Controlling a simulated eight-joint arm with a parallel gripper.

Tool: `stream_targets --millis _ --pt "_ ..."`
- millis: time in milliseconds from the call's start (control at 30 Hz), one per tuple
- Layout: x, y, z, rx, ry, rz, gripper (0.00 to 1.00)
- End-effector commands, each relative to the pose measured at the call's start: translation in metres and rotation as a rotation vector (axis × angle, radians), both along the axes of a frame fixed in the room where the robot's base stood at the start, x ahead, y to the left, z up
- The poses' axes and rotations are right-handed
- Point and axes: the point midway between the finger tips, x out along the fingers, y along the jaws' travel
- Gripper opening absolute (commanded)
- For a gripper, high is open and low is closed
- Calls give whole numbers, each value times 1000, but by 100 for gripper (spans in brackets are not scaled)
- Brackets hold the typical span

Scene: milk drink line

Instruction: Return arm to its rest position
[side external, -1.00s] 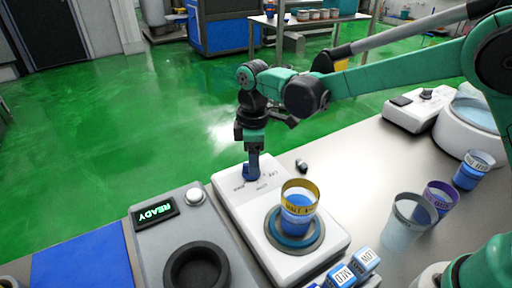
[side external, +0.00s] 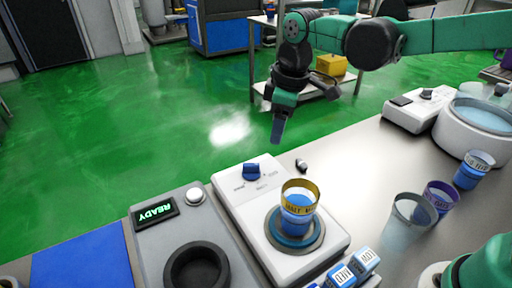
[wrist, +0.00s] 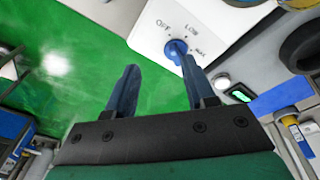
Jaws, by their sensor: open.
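My gripper (side external: 277,128) hangs in the air above and behind the white hot plate unit (side external: 331,238), clear of everything. In the wrist view my gripper (wrist: 160,85) has its two blue fingers apart with nothing between them. The unit's blue knob (side external: 251,171) stands free below the gripper. In the wrist view the knob (wrist: 176,48) shows beyond the fingers, among the printed marks OFF, LOW and MAX. A cup with a yellow band (side external: 299,205) and blue contents stands on the unit's round plate.
A grey device with a READY display (side external: 155,212) and dark ring (side external: 196,268) stands left. Several cups, including a clear one (side external: 408,222), stand right, near a white round-basin machine (side external: 480,122). Small labelled blocks (side external: 363,261) lie in front. The green floor behind is open.

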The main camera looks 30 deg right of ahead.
Motion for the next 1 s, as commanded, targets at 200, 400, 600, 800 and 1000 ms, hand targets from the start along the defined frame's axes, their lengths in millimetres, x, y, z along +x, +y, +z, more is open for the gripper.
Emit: stream_targets --millis 200,400,600,800,1000 --pt "-45 -40 16 91 -177 -320 49" --pt "-81 -65 9 190 -324 -576 49" --pt "-99 -76 -2 256 -407 -715 49" --pt "-101 -78 -5 270 -423 -744 49" --pt "-101 -78 -4 269 -423 -741 49"
